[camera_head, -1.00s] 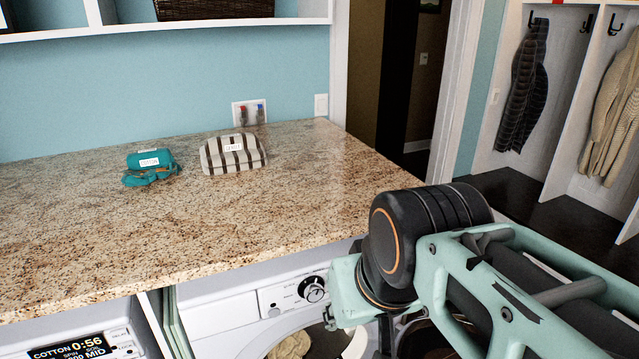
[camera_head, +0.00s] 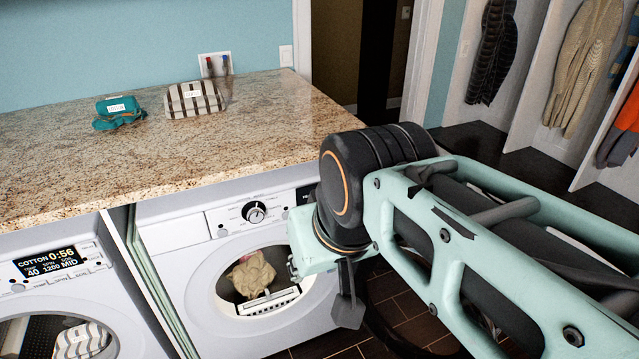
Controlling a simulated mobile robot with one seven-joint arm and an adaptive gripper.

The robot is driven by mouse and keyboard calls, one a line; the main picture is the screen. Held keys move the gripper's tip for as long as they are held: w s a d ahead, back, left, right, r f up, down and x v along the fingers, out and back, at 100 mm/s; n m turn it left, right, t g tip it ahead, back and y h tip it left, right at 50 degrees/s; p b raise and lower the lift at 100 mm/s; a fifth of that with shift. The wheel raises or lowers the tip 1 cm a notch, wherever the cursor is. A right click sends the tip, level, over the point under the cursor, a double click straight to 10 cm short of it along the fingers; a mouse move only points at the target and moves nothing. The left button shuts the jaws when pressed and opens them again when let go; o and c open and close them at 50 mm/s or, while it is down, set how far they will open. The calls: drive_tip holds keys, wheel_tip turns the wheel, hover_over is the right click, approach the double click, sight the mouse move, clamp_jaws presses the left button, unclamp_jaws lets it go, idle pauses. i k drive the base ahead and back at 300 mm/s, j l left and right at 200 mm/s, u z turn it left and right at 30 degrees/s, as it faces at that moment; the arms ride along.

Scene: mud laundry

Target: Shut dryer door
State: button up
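The dryer (camera_head: 185,265), a white machine with a round knob, stands under the counter in the middle. Its round opening is uncovered and shows a beige cloth (camera_head: 252,275) inside. A dark curved rim (camera_head: 372,300), seemingly the open dryer door, shows to the right of the opening, largely hidden behind my arm. My gripper (camera_head: 348,308) is partly in view just right of the opening, in front of the dryer's right side. Its dark finger part points down. I cannot tell whether it touches the door, or whether it is open or shut.
A second machine (camera_head: 60,255) with a lit display and striped cloth inside stands left. The granite counter (camera_head: 180,150) above holds a teal bundle (camera_head: 118,110) and a striped bundle (camera_head: 195,98). Dark floor (camera_head: 400,335) shows below right. Coats (camera_head: 575,70) hang at the back right.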

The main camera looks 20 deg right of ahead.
sight(385, 333)
drive_tip(key=k+l+u, duration=0.3)
drive_tip(key=k+l, duration=0.15)
drive_tip(key=l, duration=0.2)
drive_tip(key=k+l+u, duration=0.35)
drive_tip(key=k+l, duration=0.15)
drive_tip(key=k+l+u, duration=0.1)
drive_tip(key=l, duration=0.3)
drive_tip(key=k+l+u, duration=0.15)
drive_tip(key=l, duration=0.25)
drive_tip(key=k+l+u, duration=0.1)
drive_tip(key=l, duration=0.25)
drive_tip(key=k+l+u, duration=0.25)
drive_tip(key=l, duration=0.35)
drive_tip(key=k+l+u, duration=0.1)
drive_tip(key=l, duration=0.35)
drive_tip(key=k+l+u, duration=0.1)
drive_tip(key=l, duration=0.3)
drive_tip(key=k+l+u, duration=0.1)
drive_tip(key=l, duration=0.7)
drive_tip(key=k+l+u, duration=0.1)
drive_tip(key=l, duration=0.3)
drive_tip(key=i+l+u, duration=0.3)
drive_tip(key=i+l, duration=0.3)
